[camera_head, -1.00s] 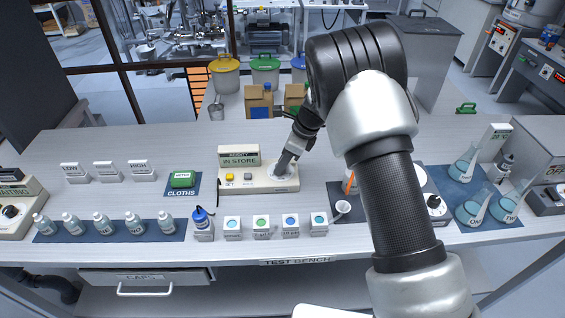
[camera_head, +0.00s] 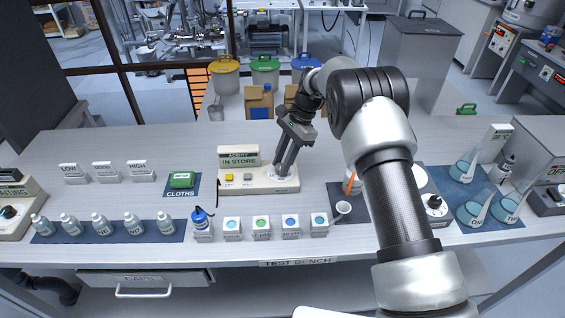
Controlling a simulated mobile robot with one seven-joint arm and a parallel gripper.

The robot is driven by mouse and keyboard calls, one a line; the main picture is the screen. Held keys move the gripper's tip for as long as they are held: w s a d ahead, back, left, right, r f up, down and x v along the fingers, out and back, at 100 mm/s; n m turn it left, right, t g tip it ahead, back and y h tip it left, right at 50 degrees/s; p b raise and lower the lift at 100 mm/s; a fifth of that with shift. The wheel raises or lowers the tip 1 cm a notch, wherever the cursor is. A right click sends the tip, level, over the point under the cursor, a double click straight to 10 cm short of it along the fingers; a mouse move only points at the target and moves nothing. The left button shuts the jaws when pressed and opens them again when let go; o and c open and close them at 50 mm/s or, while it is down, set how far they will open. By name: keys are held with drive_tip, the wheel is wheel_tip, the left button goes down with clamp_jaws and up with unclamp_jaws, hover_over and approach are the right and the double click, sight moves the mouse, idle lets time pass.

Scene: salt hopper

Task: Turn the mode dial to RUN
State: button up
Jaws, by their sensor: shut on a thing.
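The cream meter box (camera_head: 262,187) stands at the middle of the bench, under a display (camera_head: 239,157) reading ACIDITY and IN STORE. A round white dial face (camera_head: 287,178) is at its right end. My gripper (camera_head: 279,171) points down at this face, with its fingertips at the centre and shut on what seems to be the dial's knob. The fingers hide the knob and its pointer. The markings are too small to read, so I cannot tell where RUN is or which setting it shows.
A yellow button (camera_head: 229,177) and a grey button (camera_head: 247,177) are on the box's left part. A mortar-like cup (camera_head: 343,208) and black-knobbed device (camera_head: 436,204) are to the right.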

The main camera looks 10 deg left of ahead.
drive_tip(key=shift+n, duration=0.6)
drive_tip(key=shift+h, duration=0.3)
drive_tip(key=o, duration=1.1)
drive_tip(key=shift+c, duration=0.2)
drive_tip(key=shift+w, duration=0.1)
drive_tip(key=p+v, duration=0.3)
drive_tip(key=v, duration=1.4)
drive_tip(key=shift+w+d, duration=0.2)
drive_tip(key=shift+w, duration=0.05)
drive_tip(key=shift+r, duration=0.1)
